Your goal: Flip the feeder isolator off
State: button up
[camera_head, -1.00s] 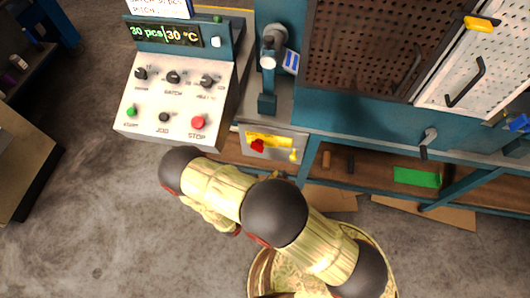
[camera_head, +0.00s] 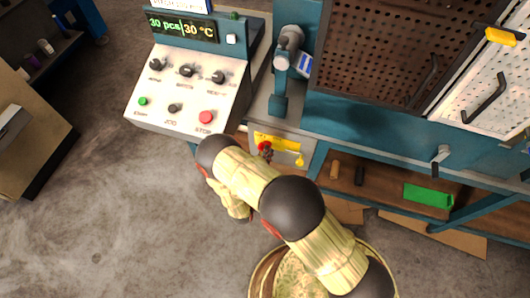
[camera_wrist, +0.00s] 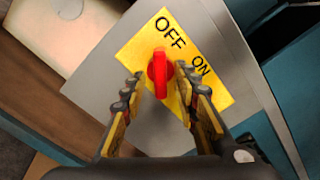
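The feeder isolator is a red knob (camera_wrist: 160,73) on a yellow plate (camera_wrist: 140,50) marked OFF and ON, on a grey panel. In the wrist view its grip runs roughly up and down, its upper end nearer the OFF word; I cannot tell its exact setting. My gripper (camera_wrist: 158,92) is open, one finger on each side of the knob, with gaps visible on both sides. In the head view the red knob (camera_head: 265,149) shows small, just beyond my arm, on the yellow plate (camera_head: 285,143). My gripper is largely hidden there.
A control box (camera_head: 185,90) with knobs, a green button and a red STOP button (camera_head: 206,117) stands left of the isolator. A blue post-like fixture (camera_head: 280,100) rises behind it. A shelf below holds a green block (camera_head: 428,195). Open floor lies at left.

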jog(key=shift+x, duration=0.85)
jog(key=shift+c, duration=1.4)
grip_shut()
